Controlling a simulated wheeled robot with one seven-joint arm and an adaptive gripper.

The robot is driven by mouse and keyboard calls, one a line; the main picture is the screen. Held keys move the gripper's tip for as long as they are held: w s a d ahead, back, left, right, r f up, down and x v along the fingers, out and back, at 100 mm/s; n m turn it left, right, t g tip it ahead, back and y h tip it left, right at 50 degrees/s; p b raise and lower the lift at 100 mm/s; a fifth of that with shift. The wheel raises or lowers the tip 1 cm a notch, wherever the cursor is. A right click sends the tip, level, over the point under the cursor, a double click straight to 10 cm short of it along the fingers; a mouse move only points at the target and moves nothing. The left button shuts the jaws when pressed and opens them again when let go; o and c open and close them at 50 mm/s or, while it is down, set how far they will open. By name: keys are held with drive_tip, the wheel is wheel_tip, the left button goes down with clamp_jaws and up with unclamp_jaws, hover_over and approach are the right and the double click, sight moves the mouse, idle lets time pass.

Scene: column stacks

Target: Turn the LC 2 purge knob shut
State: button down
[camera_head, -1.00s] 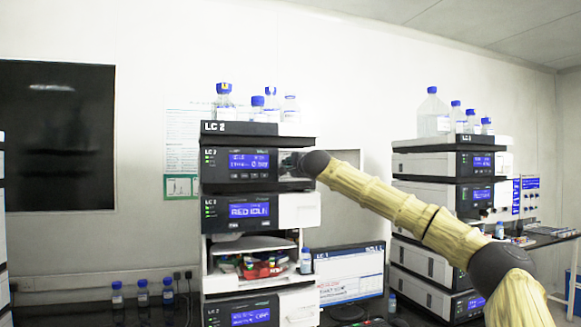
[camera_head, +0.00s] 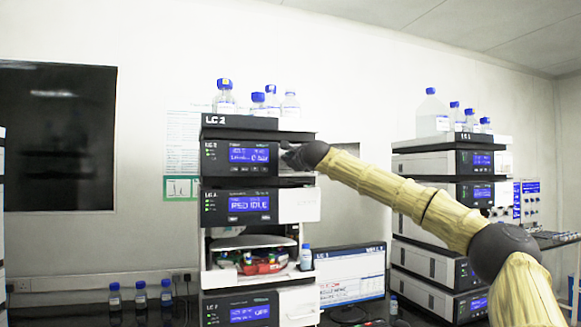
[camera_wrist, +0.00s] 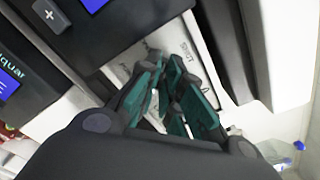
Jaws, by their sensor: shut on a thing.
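The LC 2 stack (camera_head: 240,123) stands left of centre in the head view, with its top pump module (camera_head: 222,170) lit by a blue display. My gripper (camera_head: 284,153) is at the right part of that module's front, small and dark there. In the wrist view my gripper (camera_wrist: 174,92) has its green-padded fingers close together in front of a pale recessed panel (camera_wrist: 205,55) with printed marks. The fingers are shut on the purge knob, which they hide. I cannot tell how far the knob is turned.
Blue-capped bottles (camera_head: 225,97) stand on top of the LC 2 stack. A monitor (camera_head: 350,275) is at its lower right. A second stack (camera_head: 430,165) with bottles stands further right. Small bottles (camera_head: 140,294) stand on the dark bench at left.

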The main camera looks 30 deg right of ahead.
drive_tip(key=m+b, duration=0.1)
drive_tip(key=m, duration=0.1)
drive_tip(key=m+b, duration=0.2)
drive_tip(key=m, duration=0.1)
drive_tip(key=shift+f+m, duration=0.2)
drive_tip(key=shift+m, duration=0.1)
drive_tip(key=shift+r+m+b, duration=0.15)
drive_tip(key=shift+m+b, duration=1)
drive_tip(key=shift+m, duration=0.25)
drive_tip(key=c, duration=1.6)
unclamp_jaws()
drive_tip(key=shift+s+r, duration=0.1)
drive_tip(key=shift+s, duration=0.05)
drive_tip(key=v, duration=1.1)
drive_tip(key=shift+s, duration=0.35)
